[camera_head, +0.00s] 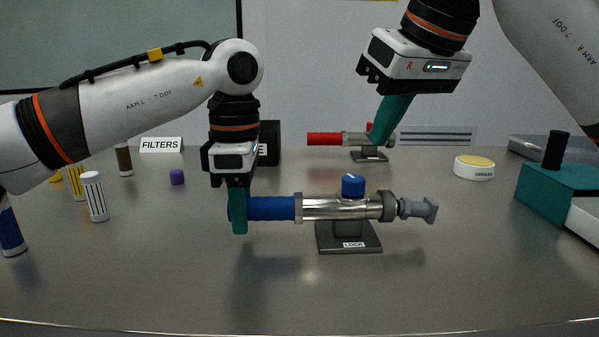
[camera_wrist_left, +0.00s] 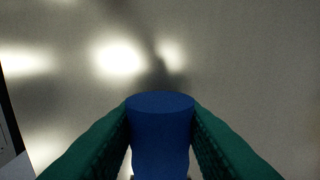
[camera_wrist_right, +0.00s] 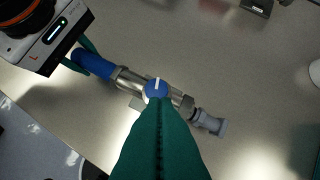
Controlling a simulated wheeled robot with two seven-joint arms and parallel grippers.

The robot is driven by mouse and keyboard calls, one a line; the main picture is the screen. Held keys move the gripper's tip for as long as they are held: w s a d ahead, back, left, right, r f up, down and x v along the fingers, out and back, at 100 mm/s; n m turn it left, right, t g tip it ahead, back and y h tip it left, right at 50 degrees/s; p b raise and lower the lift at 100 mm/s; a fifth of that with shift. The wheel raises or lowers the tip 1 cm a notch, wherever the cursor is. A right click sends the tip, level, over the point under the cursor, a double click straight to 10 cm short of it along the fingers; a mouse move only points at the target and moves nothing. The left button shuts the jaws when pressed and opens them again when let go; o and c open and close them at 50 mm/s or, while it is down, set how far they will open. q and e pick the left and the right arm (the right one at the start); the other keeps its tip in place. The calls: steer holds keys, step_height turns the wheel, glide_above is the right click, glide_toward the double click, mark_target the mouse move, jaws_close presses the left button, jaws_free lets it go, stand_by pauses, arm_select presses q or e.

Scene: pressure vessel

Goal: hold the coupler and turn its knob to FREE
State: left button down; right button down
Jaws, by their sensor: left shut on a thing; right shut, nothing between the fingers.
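The coupler (camera_head: 325,207) is a silver tube with a blue handle (camera_head: 270,208) at its left and a grey fitting at its right. It lies on a dark stand (camera_head: 348,238) labelled LOCK. Its blue knob (camera_head: 353,186) stands on top; the right wrist view shows a white line on the knob (camera_wrist_right: 157,89). My left gripper (camera_head: 238,222) is shut on the handle's left end; the left wrist view shows the handle (camera_wrist_left: 160,135) between its green fingers. My right gripper (camera_head: 379,138) is shut and empty, above and apart from the knob.
A second coupler with a red handle (camera_head: 324,139) stands behind. A round yellow-topped container (camera_head: 474,167) and a teal block (camera_head: 560,190) with a black post are at the right. Filters (camera_head: 94,196) and a purple cap (camera_head: 177,177) stand at the left. The front of the table is clear.

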steer(key=shift+f, duration=3.45)
steer(key=shift+w+a, duration=0.2)
steer(key=shift+s+a, duration=0.2)
steer(key=shift+a, duration=0.25)
steer(key=shift+s, duration=0.15)
steer(key=shift+s+d+r, duration=0.1)
steer(key=shift+s+d, duration=0.1)
step_height(320, 180, up, 6)
steer(key=shift+f, duration=0.1)
